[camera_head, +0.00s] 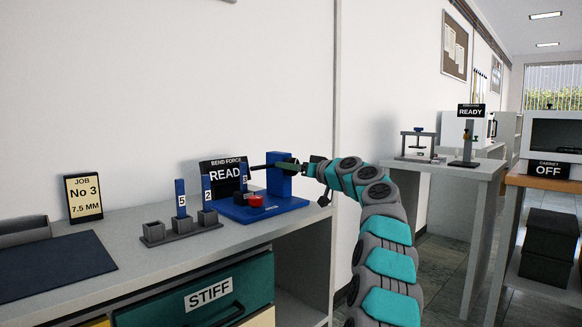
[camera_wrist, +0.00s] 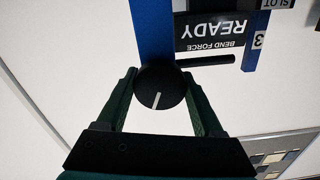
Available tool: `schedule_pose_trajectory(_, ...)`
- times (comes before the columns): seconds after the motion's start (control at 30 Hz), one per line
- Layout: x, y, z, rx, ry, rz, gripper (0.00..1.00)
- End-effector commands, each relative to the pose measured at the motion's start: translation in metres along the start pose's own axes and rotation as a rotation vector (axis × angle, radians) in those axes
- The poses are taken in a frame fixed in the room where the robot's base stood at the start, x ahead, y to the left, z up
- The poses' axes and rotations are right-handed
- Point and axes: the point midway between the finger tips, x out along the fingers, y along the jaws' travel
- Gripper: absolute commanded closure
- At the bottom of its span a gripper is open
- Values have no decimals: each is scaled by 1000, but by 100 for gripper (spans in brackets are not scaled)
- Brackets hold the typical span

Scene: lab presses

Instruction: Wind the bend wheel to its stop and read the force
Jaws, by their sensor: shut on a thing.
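The blue bend press (camera_head: 280,187) stands on the bench in the head view, with its display (camera_head: 228,173) headed BEND FORCE. The wrist view shows the display (camera_wrist: 216,32) upside down, reading READY. The bend wheel (camera_wrist: 160,88) is a round black knob with a white mark, which points toward the bottom of the wrist picture and slightly left. My gripper (camera_wrist: 159,76) is shut on the wheel, one green finger on each side. In the head view my gripper (camera_head: 305,168) reaches the press from the right and hides the wheel.
A red button (camera_head: 256,200) sits on the press base. A grey rack (camera_head: 180,232) holds piece 5 (camera_head: 181,199). A card (camera_head: 84,198) reads JOB No 3, 7.5 MM. A drawer (camera_head: 255,285) is marked STIFF.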

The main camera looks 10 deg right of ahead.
Motion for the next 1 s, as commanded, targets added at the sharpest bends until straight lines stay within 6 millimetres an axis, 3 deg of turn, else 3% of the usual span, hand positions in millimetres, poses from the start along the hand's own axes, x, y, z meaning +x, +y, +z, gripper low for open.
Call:
schedule_pose_trajectory(0.3, 0, 0, -1, 12, 2, 0, 87)
schedule_pose_trajectory(0.33, 0, 0, -1, 12, 2, 0, 28)
schedule_pose_trajectory(0.57, 0, 0, -1, 11, 1, 0, 2)
schedule_pose_trajectory(1.0, -9, 0, 0, 11, 1, 1, 1)
